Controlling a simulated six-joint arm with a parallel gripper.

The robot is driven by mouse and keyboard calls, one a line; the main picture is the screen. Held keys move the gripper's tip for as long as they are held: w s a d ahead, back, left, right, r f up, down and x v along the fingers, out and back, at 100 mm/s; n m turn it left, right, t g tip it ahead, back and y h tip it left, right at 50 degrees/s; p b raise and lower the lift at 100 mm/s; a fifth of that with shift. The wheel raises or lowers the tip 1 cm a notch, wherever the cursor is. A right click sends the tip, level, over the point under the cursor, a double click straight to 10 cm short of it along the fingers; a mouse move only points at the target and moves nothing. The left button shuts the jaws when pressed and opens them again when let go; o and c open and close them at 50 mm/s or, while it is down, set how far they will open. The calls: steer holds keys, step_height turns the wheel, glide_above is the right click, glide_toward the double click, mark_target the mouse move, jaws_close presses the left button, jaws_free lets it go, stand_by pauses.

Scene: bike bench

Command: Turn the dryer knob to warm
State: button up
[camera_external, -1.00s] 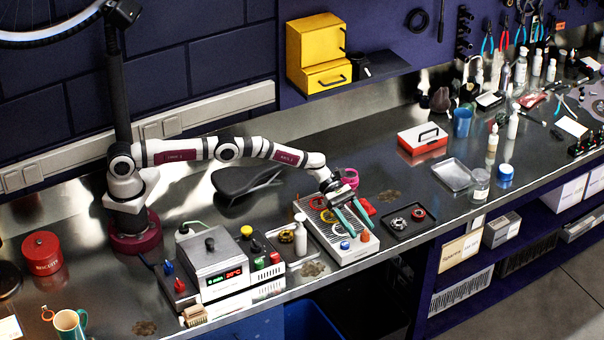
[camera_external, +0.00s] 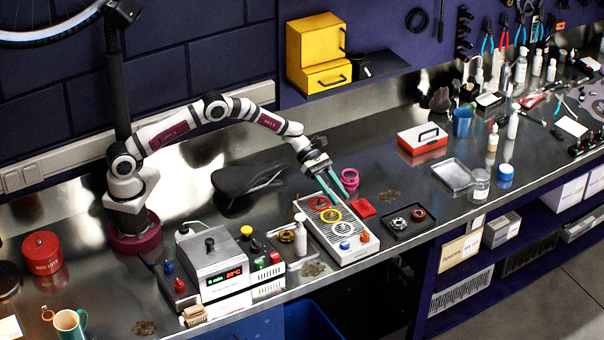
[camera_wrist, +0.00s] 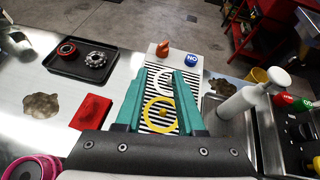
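A pale slatted unit, seemingly the dryer (camera_external: 340,236), stands at the bench front in the external view, with red, yellow and white rings on its slats. Its orange-red knob (camera_external: 365,237) sits at the front beside a round blue button (camera_external: 345,245). In the wrist view the knob (camera_wrist: 163,48) and the blue button (camera_wrist: 191,60) show at the unit's far end; the knob's setting is too small to read. My gripper (camera_wrist: 163,80) is open and empty, its teal fingers over the slats, apart from the knob. It also shows above the unit's back end in the external view (camera_external: 336,191).
A white pump bottle (camera_external: 300,235) stands close left of the unit, beside the box with a digital display (camera_external: 218,262). A red cloth (camera_external: 362,207) and a black tray with rings (camera_external: 409,223) lie to its right. A pink ring-shaped item (camera_external: 349,180) is behind.

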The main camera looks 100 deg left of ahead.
mark_target(365, 235)
steer(key=w+d+n+y, duration=0.1)
steer(key=d+n, duration=0.1)
steer(key=w+d+n+g+y, duration=0.1)
steer(key=d+y, duration=0.1)
steer(key=d, duration=0.1)
steer(key=w+d+n+y, duration=0.1)
steer(key=d+n, duration=0.1)
steer(key=shift+d+n+y, duration=0.3)
steer(key=shift+y, duration=0.1)
steer(key=c, duration=0.5)
steer(key=d+r+n+y, duration=0.1)
steer(key=s+d+r+n+y, duration=0.1)
steer(key=y, duration=0.1)
steer(key=s+d+r+n+y, duration=0.1)
steer(key=n+y, duration=0.1)
steer(key=shift+s+d+g, duration=0.2)
steer(key=shift+g, duration=0.2)
jaws_close()
steer(key=shift+n, duration=0.3)
steer(key=x, duration=0.9)
steer(key=shift+w+a+f, duration=0.2)
steer(key=shift+w+a, duration=0.05)
steer(key=shift+a, duration=0.05)
